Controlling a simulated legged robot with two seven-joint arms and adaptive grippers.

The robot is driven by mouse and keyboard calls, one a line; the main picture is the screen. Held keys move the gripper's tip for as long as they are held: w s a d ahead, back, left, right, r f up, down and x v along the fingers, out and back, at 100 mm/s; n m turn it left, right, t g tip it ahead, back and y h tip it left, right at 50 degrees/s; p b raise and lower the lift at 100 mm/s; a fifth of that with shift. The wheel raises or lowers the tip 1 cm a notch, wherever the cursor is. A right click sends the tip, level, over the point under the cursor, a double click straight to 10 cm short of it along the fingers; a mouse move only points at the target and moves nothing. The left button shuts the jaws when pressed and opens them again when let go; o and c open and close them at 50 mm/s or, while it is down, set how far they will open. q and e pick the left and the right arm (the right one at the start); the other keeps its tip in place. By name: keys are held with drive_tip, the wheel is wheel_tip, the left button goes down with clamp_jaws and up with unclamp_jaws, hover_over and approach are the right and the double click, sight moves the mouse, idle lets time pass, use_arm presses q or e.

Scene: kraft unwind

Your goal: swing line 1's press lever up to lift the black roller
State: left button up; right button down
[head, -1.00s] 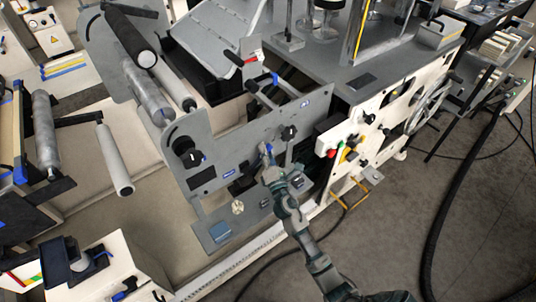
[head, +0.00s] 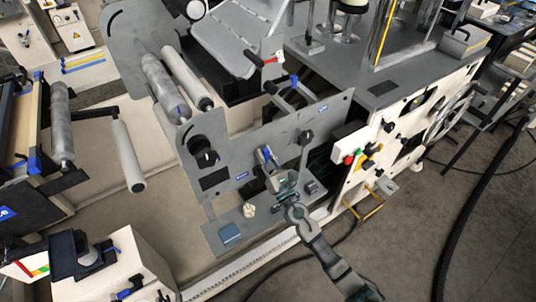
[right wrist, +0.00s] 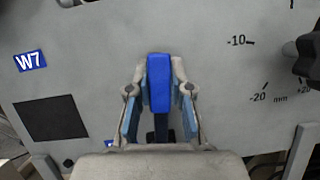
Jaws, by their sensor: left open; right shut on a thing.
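The press lever shows in the right wrist view as a blue grip (right wrist: 159,83) on a dark stem. It points up in that picture, in front of the grey side plate (right wrist: 85,75). My right gripper (right wrist: 159,95) is shut on the blue grip, one finger on each side. In the head view my right gripper (head: 267,160) is at the plate, and little of the lever shows around it. The black roller (head: 195,9) is at the top edge of the head view. Only its pale end and a bit of its dark side show. My left gripper is not in view.
Two grey rollers (head: 163,84) lie below the black one. A black knob (head: 306,137) sticks out right of the lever, and another (head: 203,151) to its left. The open floor (head: 400,235) lies to the right.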

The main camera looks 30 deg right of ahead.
drive_tip(key=shift+a+f+n, duration=0.25)
drive_tip(key=shift+f+n, duration=0.05)
drive_tip(key=shift+f, duration=0.15)
drive_tip(key=c, duration=1.2)
unclamp_jaws()
drive_tip(key=shift+o, duration=0.8)
drive_tip(key=shift+r, duration=0.2)
drive_tip(key=shift+s+d, duration=0.1)
drive_tip(key=v, duration=1.2)
drive_tip(key=shift+f, duration=0.1)
